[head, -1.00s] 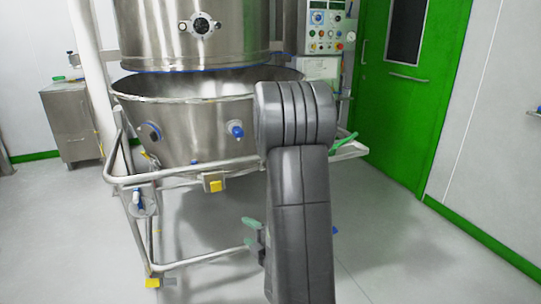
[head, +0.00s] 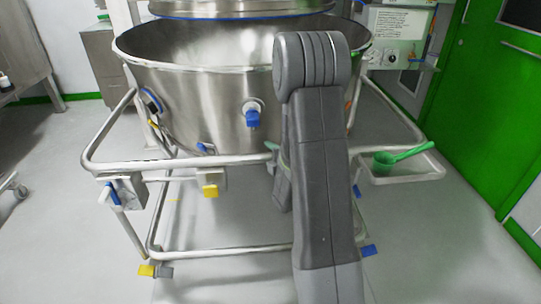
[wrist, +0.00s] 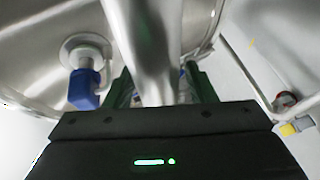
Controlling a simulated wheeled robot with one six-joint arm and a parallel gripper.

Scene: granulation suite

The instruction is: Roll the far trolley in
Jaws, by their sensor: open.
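The trolley is a tubular steel frame (head: 120,165) carrying a wide, open steel bowl (head: 195,95); it stands straight ahead in the head view. Its front rail runs across the picture below the bowl. My gripper (wrist: 160,88) is open in the wrist view, with a thick bright metal tube (wrist: 150,50) between its two dark green fingers. I cannot tell whether the fingers touch the tube. A blue-handled fitting (wrist: 84,85) on the bowl shows left of the fingers. In the head view my arm hides most of the gripper and part of the rail.
A green scoop (head: 402,155) lies on a side tray (head: 425,172) at the trolley's right. A processor body (head: 240,8) stands above the bowl. A steel cabinet (head: 103,65) is at the back left, a green door (head: 490,90) at the right. The front floor is mostly clear.

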